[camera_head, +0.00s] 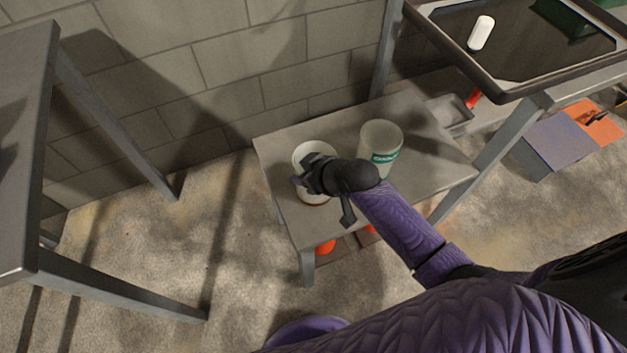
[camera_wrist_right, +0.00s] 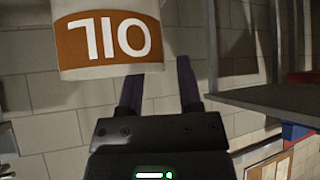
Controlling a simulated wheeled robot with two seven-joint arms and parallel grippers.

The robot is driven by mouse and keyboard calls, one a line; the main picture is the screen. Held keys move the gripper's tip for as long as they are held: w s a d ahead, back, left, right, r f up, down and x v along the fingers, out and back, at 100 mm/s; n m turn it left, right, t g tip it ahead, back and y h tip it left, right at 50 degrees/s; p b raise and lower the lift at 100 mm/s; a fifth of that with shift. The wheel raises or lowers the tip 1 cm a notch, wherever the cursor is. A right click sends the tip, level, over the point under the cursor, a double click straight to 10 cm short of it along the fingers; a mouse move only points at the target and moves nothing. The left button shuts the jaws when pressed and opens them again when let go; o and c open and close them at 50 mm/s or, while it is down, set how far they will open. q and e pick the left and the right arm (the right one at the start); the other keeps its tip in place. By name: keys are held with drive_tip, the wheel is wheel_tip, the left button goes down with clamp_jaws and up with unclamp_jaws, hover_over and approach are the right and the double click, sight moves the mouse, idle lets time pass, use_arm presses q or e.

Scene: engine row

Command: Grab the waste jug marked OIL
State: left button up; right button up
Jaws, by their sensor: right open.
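The waste jug marked OIL (camera_wrist_right: 108,38) is pale with an orange band and white letters, seen upside down at the top of the right wrist view. In the head view the left white jug (camera_head: 314,149) on the low table is partly hidden by my right gripper (camera_head: 307,180). My right gripper is open, and its fingers (camera_wrist_right: 160,85) also show in the wrist view. The jug is offset to the left of the gap between them; whether a finger touches it I cannot tell. My left gripper is not in view.
A second jug with a green label (camera_head: 386,157) stands to the right on the same low table (camera_head: 430,160). A small grey tray (camera_head: 447,112) lies behind it. A raised dark tray (camera_head: 545,45) is at upper right, and a tall table (camera_head: 25,130) at left.

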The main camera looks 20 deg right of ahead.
clamp_jaws()
idle(0.8)
idle(0.4)
